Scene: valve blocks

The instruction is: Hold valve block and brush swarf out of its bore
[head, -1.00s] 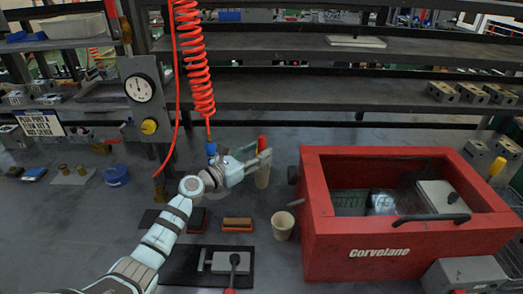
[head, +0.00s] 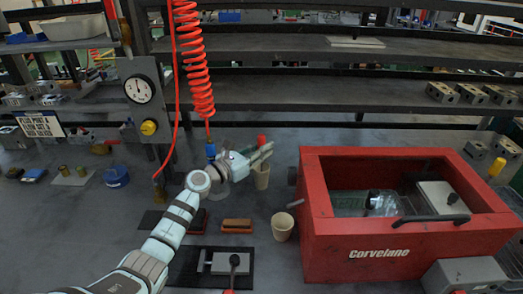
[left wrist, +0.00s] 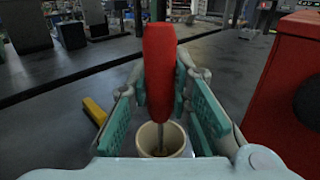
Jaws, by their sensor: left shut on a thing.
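My left gripper (head: 262,155) is over a cream cup (head: 262,178) beside the red box. In the left wrist view its teal pads (left wrist: 165,95) lie on both sides of a red handle (left wrist: 159,70), and it is shut on this red-handled brush. The brush stands upright; its thin shaft drops into the cup (left wrist: 174,137), which hides its lower end. The handle top shows in the head view (head: 261,138). My right gripper is out of view.
The red box (head: 345,240) fills the right side. An orange coiled hose (head: 197,60) hangs behind my left gripper. Bored grey blocks (head: 472,93) sit on the shelf.

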